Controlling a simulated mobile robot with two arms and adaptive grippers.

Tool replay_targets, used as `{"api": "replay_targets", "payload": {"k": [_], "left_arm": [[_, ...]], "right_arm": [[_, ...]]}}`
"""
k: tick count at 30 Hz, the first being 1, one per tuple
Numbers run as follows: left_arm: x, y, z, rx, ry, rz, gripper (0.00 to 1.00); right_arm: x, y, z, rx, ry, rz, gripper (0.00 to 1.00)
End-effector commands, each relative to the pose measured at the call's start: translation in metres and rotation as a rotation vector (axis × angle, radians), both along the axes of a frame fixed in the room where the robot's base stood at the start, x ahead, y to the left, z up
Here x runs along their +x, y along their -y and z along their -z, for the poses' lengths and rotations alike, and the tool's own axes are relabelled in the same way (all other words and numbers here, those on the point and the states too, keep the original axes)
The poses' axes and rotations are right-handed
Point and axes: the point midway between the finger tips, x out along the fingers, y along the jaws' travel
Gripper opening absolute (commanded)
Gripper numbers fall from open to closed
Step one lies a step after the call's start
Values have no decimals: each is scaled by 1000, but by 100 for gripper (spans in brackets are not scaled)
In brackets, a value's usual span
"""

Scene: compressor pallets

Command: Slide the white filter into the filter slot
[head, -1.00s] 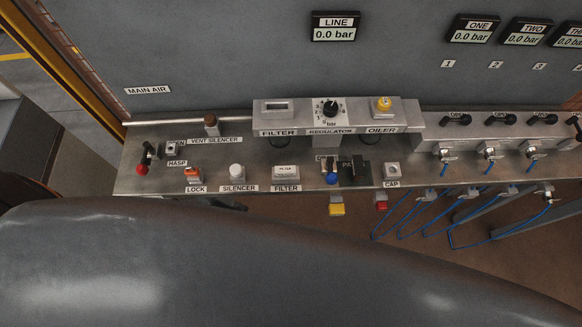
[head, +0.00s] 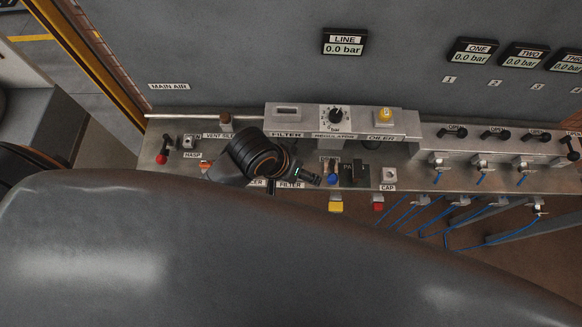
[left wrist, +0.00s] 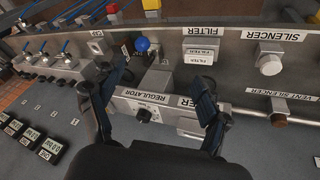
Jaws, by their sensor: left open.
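The white filter (left wrist: 201,52) sits on its labelled spot on the metal bench in the left wrist view. In the head view my left arm hides it, and only its FILTER label shows. The filter slot (head: 288,112) is a narrow opening in the left block of the raised unit, beside the regulator. In the left wrist view a finger partly covers this block. My left gripper (left wrist: 160,76) is open and empty, its fingers spread over the regulator area and apart from the filter. In the head view the left gripper (head: 304,175) is above the bench near the filter label. My right gripper is not in view.
The regulator knob (head: 336,115) and yellow-topped oiler (head: 385,117) stand right of the slot. A blue knob (head: 333,179) and the cap block (head: 389,175) are on the front edge. The silencer (left wrist: 269,58) stands beside the filter. Several valves line the right.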

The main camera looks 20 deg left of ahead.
Motion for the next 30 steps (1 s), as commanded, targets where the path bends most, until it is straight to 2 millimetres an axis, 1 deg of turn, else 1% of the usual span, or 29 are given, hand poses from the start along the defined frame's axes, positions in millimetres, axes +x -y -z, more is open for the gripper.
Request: {"api": "replay_targets", "payload": {"k": [1, 3, 6, 8, 10, 14, 21, 24, 27, 30], "left_arm": [[8, 13, -3, -15, -8, 10, 76], [13, 30, -3, -36, -37, 13, 76], [17, 45, 0, -41, -91, 1, 76], [20, 49, 3, -31, -127, -15, 76], [23, 48, 9, -6, -168, -45, 76], [31, 32, 21, 62, -238, -135, 76], [51, -17, 35, 188, -310, -339, 76], [56, -30, 37, 216, -323, -396, 76], [58, -37, 38, 230, -329, -428, 76], [59, -39, 39, 234, -331, -436, 76]], "right_arm": [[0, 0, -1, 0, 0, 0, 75], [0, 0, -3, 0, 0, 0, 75], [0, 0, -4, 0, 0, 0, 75], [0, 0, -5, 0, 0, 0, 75], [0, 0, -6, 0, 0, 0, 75], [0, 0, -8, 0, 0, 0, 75], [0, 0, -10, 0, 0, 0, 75], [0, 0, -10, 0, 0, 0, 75], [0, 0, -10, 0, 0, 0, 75], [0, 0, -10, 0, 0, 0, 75]]}}
